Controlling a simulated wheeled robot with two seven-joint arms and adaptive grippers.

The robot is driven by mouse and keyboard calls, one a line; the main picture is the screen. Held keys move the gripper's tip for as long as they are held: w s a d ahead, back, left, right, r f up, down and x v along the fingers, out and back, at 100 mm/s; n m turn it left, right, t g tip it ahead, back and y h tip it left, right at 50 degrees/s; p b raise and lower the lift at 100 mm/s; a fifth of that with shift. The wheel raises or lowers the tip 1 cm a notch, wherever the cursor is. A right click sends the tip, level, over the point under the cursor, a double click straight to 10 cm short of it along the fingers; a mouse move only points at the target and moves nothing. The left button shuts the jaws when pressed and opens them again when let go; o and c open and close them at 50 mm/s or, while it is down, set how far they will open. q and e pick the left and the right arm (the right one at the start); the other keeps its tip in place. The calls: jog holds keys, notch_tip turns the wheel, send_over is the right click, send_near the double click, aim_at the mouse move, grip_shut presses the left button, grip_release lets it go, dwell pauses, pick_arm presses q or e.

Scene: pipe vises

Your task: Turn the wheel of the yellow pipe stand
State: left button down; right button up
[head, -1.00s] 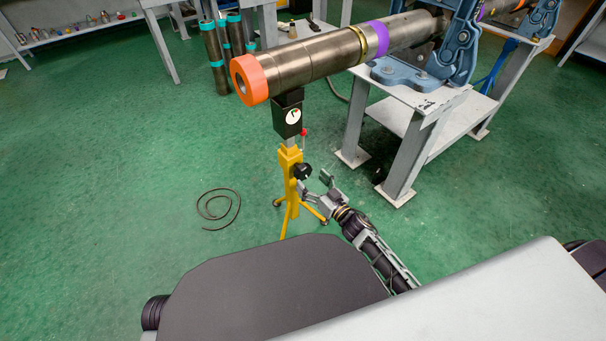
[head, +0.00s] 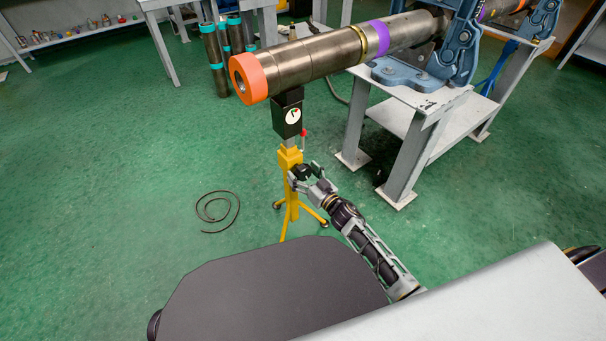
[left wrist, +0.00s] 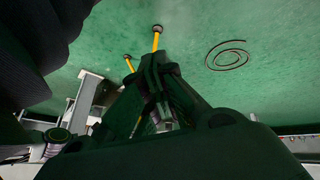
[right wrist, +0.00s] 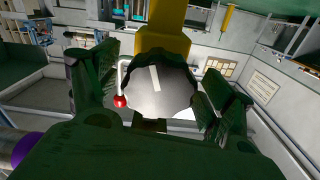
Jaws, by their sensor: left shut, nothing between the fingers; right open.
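The yellow pipe stand (head: 291,160) stands on three legs on the green floor, under the orange-capped end of a steel pipe (head: 310,58). Its dark round wheel (right wrist: 158,88) shows large in the right wrist view. My right gripper (head: 303,172) is open at the wheel, and in the head view it partly hides it. In the right wrist view its two fingers stand on either side of the wheel, with visible gaps. My left gripper (left wrist: 157,65) is shut and empty; it is outside the head view. Yellow stand legs (left wrist: 157,38) show beyond its tips.
A small red ball knob (head: 304,132) sits on the stand above the wheel. A grey table (head: 420,105) with a blue vise (head: 455,50) is to the right. A coiled cable (head: 218,210) lies on the floor left of the stand. The floor around it is clear.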

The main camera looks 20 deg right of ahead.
jog(key=c, duration=1)
jog(key=shift+c, duration=0.2)
